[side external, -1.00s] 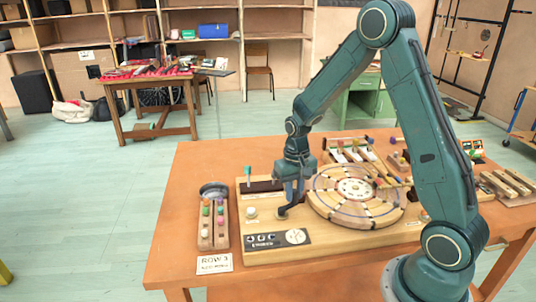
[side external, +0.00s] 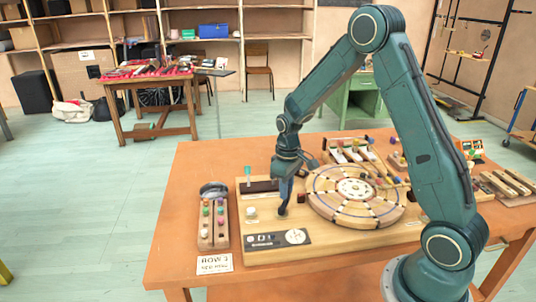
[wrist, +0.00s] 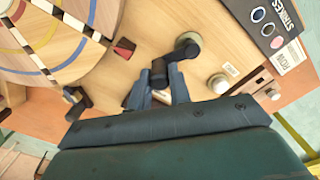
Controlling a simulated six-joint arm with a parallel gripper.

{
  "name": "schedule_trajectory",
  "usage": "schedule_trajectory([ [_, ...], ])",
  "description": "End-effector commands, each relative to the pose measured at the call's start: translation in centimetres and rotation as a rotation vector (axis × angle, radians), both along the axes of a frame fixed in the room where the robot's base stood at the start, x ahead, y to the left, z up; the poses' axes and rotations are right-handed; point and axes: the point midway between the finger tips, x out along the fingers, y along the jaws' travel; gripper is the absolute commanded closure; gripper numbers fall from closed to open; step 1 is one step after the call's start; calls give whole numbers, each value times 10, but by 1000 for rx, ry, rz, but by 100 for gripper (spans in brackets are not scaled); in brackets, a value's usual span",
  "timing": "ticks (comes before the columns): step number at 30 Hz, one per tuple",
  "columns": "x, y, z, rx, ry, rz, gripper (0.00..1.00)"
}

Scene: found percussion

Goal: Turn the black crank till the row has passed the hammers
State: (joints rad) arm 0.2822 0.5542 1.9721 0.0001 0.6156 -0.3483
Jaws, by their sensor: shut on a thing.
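The black crank (wrist: 187,43) shows in the wrist view, on the wooden base beside the disc. My gripper (wrist: 160,82) is shut on the crank's handle, with a finger on each side. In the side view my gripper (side external: 284,207) points down at the disc's left, and its fingers hide most of the crank. The round wooden disc (side external: 331,207) lies flat on the base, with dark and pale marks around its rim; it also shows in the wrist view (wrist: 45,35). Small coloured pieces (side external: 381,180) sit at its right side; I cannot tell which are hammers.
A strikes panel (side external: 263,241) lies at the base's front left. A dark red block (side external: 301,197) sits between gripper and disc. Wooden bars (side external: 350,154) stand behind.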

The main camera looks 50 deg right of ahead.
Motion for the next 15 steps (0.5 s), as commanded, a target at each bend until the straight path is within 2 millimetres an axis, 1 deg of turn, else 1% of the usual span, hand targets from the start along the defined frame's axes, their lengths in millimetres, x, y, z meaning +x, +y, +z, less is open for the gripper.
schedule_trajectory([
  [8, 1, 0, 1, -1, -3, 0, 100],
  [9, 1, 0, 1, -1, -3, 0, 77],
  [12, 1, 0, 1, -1, -3, 0, 59],
  [15, 1, 0, 0, 0, -2, -1, 59],
])
